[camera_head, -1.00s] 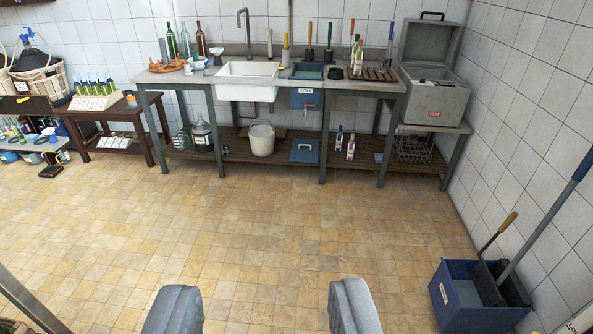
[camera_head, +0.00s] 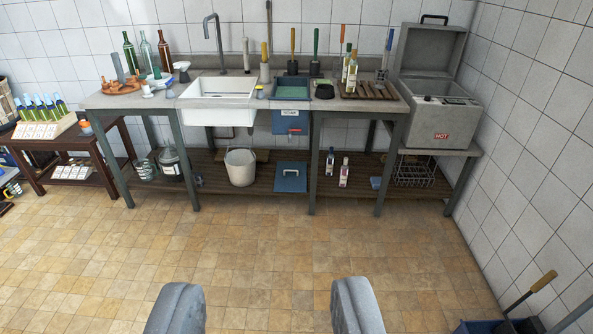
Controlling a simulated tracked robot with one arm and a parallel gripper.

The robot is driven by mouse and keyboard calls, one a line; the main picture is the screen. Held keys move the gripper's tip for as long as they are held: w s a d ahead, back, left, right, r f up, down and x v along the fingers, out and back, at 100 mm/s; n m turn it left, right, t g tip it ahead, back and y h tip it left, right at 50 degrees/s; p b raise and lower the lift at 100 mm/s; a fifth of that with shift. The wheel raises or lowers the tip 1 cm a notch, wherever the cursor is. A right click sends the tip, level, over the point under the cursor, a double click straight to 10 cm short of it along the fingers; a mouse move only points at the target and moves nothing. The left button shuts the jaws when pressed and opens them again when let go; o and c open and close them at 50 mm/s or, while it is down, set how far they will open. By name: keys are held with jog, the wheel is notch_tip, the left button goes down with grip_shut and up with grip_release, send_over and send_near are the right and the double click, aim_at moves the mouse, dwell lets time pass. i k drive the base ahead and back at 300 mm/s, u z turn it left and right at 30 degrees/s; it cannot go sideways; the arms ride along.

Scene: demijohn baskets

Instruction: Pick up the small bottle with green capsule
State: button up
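Two small bottles stand at the left end of a slatted rack on the bench, right of the sink. The rear one (camera_head: 346,65) seems to have a green top. The front one (camera_head: 352,78) overlaps it, and its capsule colour is too small to tell surely. Several small bottles with greenish necks (camera_head: 42,108) stand in a white rack on the brown side table at the left. My gripper (camera_head: 268,308) shows two grey fingers at the bottom edge, wide apart with only floor between them. It is far from all the bottles.
The grey bench holds a white sink (camera_head: 218,103), a blue basin (camera_head: 292,88) and larger bottles (camera_head: 147,52). A bucket (camera_head: 241,167) and two small bottles (camera_head: 344,172) stand on the lower shelf. A grey machine (camera_head: 437,115) stands right. A blue bin (camera_head: 485,326) is at lower right. The tiled floor ahead is clear.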

aim_at(347, 58)
jog(key=z, duration=0.15)
jog(key=i, duration=2.55)
jog(key=z, duration=0.3)
jog(key=i, duration=2.85)
jog(key=z, duration=0.1)
